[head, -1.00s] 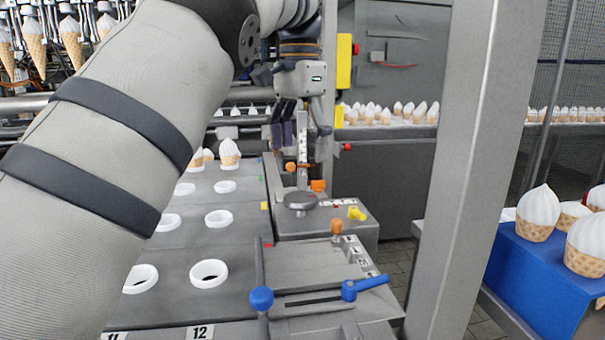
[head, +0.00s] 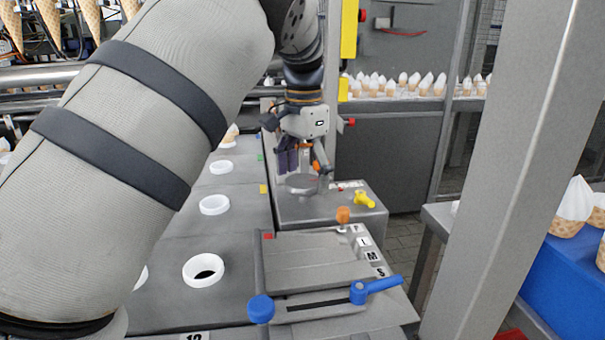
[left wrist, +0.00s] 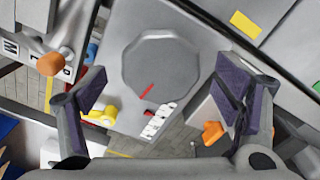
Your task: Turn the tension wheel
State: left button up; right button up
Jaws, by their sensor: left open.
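The tension wheel, a grey disc (head: 302,183) on a grey box, stands in the middle of the head view. In the left wrist view it is a grey many-sided knob (left wrist: 160,68) with a red mark on its face. My left gripper (head: 294,160) is just above the wheel in the head view. In the left wrist view its two dark-padded fingers (left wrist: 163,98) are spread wide, with the wheel between and beyond them. It is open and holds nothing. I cannot tell the exact gap to the wheel. My right gripper is in neither view.
A yellow knob (head: 365,200) and an orange knob (head: 343,214) sit near the wheel. Blue handles (head: 376,288) are on the front panel. A grey post (head: 505,170) stands at right. White rings (head: 205,271) line the plate at left.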

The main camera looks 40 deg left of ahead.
pick_arm(q)
jog(key=shift+f, duration=0.1)
jog(key=shift+c, duration=0.3)
jog(key=c, duration=1.1)
jog(key=shift+n, duration=0.3)
